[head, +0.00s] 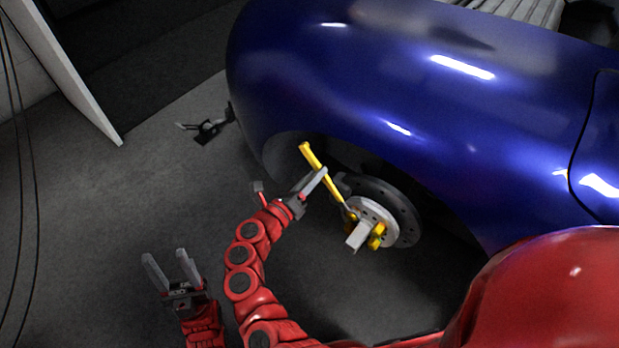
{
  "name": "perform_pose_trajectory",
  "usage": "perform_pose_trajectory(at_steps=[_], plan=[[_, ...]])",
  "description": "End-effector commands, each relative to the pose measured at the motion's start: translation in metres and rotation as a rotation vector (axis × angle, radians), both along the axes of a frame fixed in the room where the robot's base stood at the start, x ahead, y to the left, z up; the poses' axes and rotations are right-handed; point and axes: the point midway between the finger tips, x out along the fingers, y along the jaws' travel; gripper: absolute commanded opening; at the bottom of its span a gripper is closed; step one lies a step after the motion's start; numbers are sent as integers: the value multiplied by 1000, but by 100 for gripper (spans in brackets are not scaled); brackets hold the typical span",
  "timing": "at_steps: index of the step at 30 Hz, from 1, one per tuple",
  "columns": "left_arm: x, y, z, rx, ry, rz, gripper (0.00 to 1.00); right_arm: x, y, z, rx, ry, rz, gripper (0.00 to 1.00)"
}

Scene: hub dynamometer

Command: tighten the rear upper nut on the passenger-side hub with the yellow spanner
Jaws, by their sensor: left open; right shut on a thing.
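The yellow spanner (312,157) slants down to the right from the wheel arch toward the hub (374,217). My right gripper (317,180) is shut on the middle of the spanner's handle. The spanner's lower end is at the upper left edge of the hub face; I cannot tell whether it sits on a nut. The individual nuts are too small and dark to make out. My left gripper (167,258) is open and empty, low at the left over the floor, well apart from the hub.
The blue car body (400,80) overhangs the hub. A brake disc (408,215) lies behind the hub, with yellow parts (377,237) and a grey block (357,237) in front. A small dark stand (208,131) is on the floor.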

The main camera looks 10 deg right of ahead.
Motion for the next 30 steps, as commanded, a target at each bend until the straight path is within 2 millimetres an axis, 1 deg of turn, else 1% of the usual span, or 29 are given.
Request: perform_pose_trajectory(at_steps=[1,5,13,17,19,24,30], plan=[[0,0,-3,0,0,0,50,-3,-2,1,13,-18,-4,0],[0,0,-3,0,0,0,50,-4,-4,6,27,-38,-1,0],[0,0,-4,0,0,0,50,-4,-4,7,29,-42,-2,0],[0,0,-11,0,0,0,50,-12,-9,10,69,-93,-3,0],[0,0,-15,0,0,0,50,-18,-15,14,100,-133,-7,0],[0,0,-20,0,0,0,50,-27,-22,24,155,-203,-7,0],[0,0,-20,0,0,0,50,-28,-23,26,166,-216,-5,0]])
